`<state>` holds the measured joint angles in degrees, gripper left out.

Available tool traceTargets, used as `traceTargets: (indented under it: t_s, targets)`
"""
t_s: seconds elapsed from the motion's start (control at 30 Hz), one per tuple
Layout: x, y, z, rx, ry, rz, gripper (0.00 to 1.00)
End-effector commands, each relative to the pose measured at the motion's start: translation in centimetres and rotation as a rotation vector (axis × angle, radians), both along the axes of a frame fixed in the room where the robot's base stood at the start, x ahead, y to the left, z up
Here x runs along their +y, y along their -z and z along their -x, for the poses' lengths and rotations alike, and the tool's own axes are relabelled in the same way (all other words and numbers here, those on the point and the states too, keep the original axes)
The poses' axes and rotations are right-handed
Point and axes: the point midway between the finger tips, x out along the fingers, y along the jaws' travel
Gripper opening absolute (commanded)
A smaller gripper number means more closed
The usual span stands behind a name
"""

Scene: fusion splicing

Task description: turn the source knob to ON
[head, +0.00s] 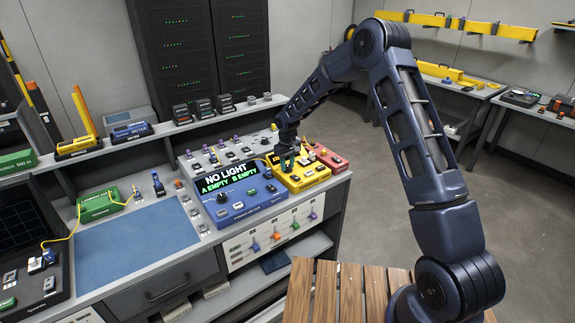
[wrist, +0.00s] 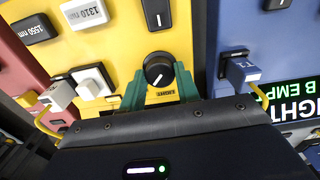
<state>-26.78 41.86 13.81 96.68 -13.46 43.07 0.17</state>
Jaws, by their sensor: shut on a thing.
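The source unit is a yellow box (head: 307,178) on the bench, right of the blue splicer with the screen. In the wrist view its yellow face (wrist: 113,45) carries a round black knob (wrist: 158,69) with a short white pointer line. My gripper (wrist: 160,88) has its green fingers on both sides of this knob and is shut on it. In the head view my gripper (head: 287,160) points down onto the yellow box and hides the knob. The label by the knob is partly covered and hard to read.
The blue splicer (head: 238,199) reads "NO LIGHT, A EMPTY, B EMPTY". A red box (head: 328,158) stands right of the yellow one. Close to my fingers are a white plug with a yellow cable (wrist: 62,92), a blue connector (wrist: 240,68) and a black rocker switch (wrist: 156,14).

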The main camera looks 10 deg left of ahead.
Motion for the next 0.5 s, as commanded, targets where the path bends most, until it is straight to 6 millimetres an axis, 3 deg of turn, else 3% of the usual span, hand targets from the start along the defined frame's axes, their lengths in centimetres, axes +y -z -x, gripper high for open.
traceTargets:
  t_s: [0.5]
  targets:
    - [-0.03,0.03,-0.03,-0.001,0.05,0.001,0.09]
